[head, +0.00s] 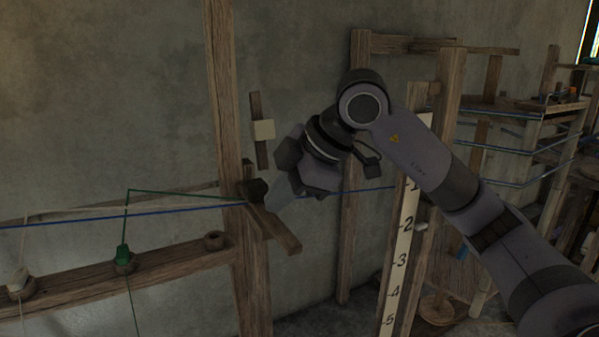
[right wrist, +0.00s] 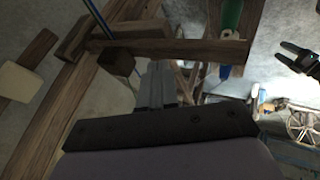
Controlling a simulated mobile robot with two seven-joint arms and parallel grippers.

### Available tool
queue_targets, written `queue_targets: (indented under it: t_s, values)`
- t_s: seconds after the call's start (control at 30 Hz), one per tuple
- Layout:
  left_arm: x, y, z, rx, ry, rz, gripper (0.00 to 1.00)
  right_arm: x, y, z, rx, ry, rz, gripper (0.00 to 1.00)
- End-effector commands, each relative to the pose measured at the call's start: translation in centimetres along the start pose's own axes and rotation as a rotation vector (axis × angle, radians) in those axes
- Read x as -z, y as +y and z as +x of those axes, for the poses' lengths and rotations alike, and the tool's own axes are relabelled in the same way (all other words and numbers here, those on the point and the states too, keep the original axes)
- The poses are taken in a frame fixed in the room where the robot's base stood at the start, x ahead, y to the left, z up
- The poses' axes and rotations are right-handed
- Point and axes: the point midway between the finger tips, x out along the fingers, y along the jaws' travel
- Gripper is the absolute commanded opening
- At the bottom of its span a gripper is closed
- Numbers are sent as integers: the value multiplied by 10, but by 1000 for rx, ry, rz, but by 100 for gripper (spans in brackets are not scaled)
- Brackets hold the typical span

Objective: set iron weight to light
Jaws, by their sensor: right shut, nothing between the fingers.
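A dark block (head: 257,189), which looks like the iron weight, sits on a short wooden lever (head: 283,236) at the tall post. In the right wrist view the block (right wrist: 117,62) is on the lever (right wrist: 190,50), just left of my fingertips. My right gripper (head: 272,203) is shut and empty, its fingertips close beside the block and over the lever. I cannot tell whether they touch. In the right wrist view the fingers (right wrist: 160,85) are together. A dark two-pronged shape at the right edge of that view looks like my left gripper (right wrist: 292,58), prongs apart.
The tall wooden post (head: 226,130) stands left of my right gripper. A blue cord (head: 120,215) runs past the lever. A beam (head: 175,263) with pegs and a green bobbin (head: 123,256) is at left. A numbered scale (head: 400,250) stands under my right arm.

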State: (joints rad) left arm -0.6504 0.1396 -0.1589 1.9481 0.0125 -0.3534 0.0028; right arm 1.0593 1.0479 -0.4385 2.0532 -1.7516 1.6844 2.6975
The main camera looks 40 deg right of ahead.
Motion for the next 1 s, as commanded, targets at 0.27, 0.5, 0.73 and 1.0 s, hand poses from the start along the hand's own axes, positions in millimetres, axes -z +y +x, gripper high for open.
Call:
queue_targets:
  t_s: [0.27, 0.5, 0.73, 1.0]
  values:
    - [9, 1, -7, -1, 0, -1, 68, 1, 31, 12, -1, 2, 2, 0]
    - [10, 1, -7, -1, 0, 0, 68, 0, 36, 16, -1, 1, -1, 0]
    - [10, 1, -7, -1, 1, 0, 68, 0, 36, 16, -1, 1, 0, 0]
    - [25, 0, -18, -1, 1, 0, 68, 2, 62, 26, 1, 2, 4, 0]
